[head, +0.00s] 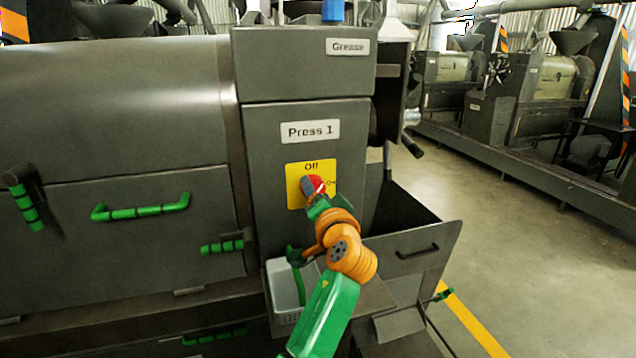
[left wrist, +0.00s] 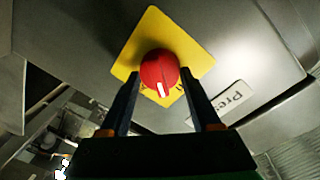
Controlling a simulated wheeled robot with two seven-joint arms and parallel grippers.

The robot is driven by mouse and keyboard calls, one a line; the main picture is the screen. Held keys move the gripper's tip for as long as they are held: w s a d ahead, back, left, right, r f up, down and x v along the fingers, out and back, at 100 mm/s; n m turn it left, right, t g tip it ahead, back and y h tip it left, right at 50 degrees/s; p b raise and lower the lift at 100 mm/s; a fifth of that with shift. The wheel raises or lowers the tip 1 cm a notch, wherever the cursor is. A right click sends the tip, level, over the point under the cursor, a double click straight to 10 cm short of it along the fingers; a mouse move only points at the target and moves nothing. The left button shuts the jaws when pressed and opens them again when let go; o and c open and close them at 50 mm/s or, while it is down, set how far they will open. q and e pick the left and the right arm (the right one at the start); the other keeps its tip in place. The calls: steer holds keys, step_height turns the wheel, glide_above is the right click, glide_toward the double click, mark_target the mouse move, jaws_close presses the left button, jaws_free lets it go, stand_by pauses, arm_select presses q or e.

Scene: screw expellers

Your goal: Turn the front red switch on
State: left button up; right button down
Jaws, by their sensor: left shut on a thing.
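The red switch (head: 316,183) is a round knob with a white mark, set on a yellow plate (head: 294,169) on the front of the Press 1 cabinet. "Off" is printed above the knob, and a small label, partly hidden, is to its right. My left gripper (head: 312,194) is at the knob and covers its lower part in the head view. In the left wrist view the red knob (left wrist: 159,70) is between the two fingers of my left gripper (left wrist: 160,76), which is shut on it. The white mark faces the gripper side there. My right gripper is not in view.
A grey bin (head: 282,295) stands below the switch. Green handles (head: 141,212) stick out from the machine on the left, and a metal hopper (head: 412,238) juts out on the right. Open floor (head: 500,235) lies further right, with more machines behind it.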

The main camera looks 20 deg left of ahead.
arm_select(q)
steer(key=m+p, duration=0.4)
steer(key=m, duration=0.1)
steer(key=shift+r+y, duration=0.2)
steer(key=shift+y, duration=0.1)
steer(key=m+g+p, duration=0.1)
steer(key=m+p, duration=0.2)
steer(key=m, duration=0.1)
steer(key=shift+w+f+m, duration=0.1)
steer(key=shift+m, duration=0.3)
steer(key=o, duration=1.3)
steer(key=shift+o, duration=0.4)
steer(key=shift+w+a+f, duration=0.1)
steer(key=shift+a, duration=0.05)
steer(key=b+v, duration=0.2)
steer(key=v, duration=0.5)
steer(key=shift+f, duration=0.15)
